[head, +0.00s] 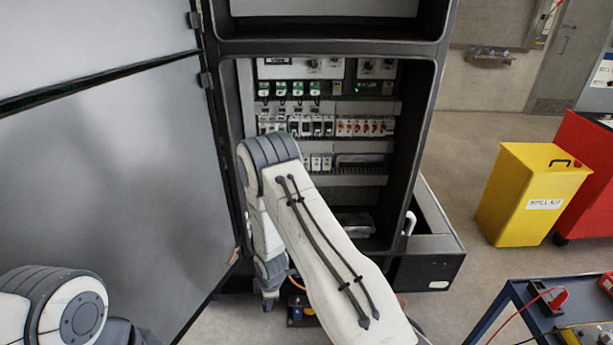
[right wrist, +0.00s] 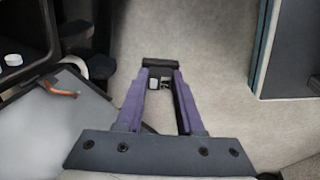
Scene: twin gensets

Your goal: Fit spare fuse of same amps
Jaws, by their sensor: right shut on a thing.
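The open cabinet (head: 430,120) holds a row of green-topped modules (head: 290,90), a row of white and black modules (head: 312,125) and several orange-marked modules (head: 365,128). Amp markings are too small to read. My right arm crosses in front of the cabinet and hides part of the lower rows. My left gripper is out of view.
The cabinet door (head: 110,170) stands open at left. A yellow spill kit bin (head: 530,190) and a red cabinet (head: 590,180) stand at right. A blue-edged cart (head: 515,290) with red and black leads is at lower right.

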